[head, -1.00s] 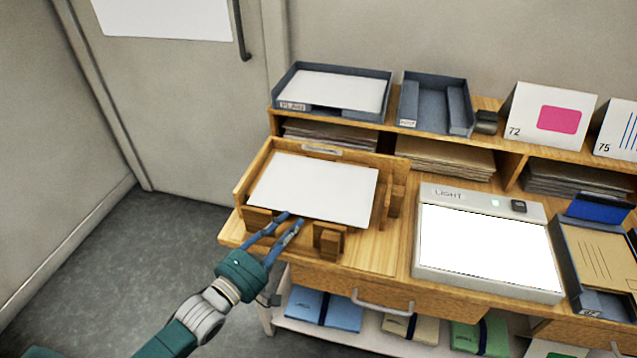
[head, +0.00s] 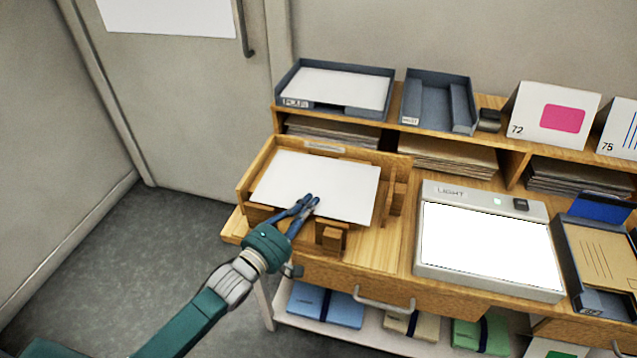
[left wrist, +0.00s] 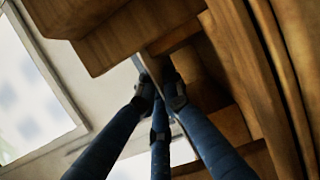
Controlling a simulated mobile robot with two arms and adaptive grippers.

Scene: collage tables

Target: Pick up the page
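The page (head: 325,180) is a blank white sheet lying in a wooden tray (head: 244,182) on the desk. Its front edge reaches past the tray's front blocks. My left gripper (head: 311,200) is at the middle of that front edge, its blue fingertips close together and overlapping the edge. In the left wrist view the gripper (left wrist: 160,85) has fingers on both sides of a thin edge, probably the page. Whether they press on it is not clear. My right gripper is not in view.
Wooden blocks (head: 331,235) stand at the tray's front, close to my left gripper. A lit light box (head: 487,245) is to the right. Grey trays (head: 437,103) and a card marked 72 (head: 552,115) stand on the shelf behind.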

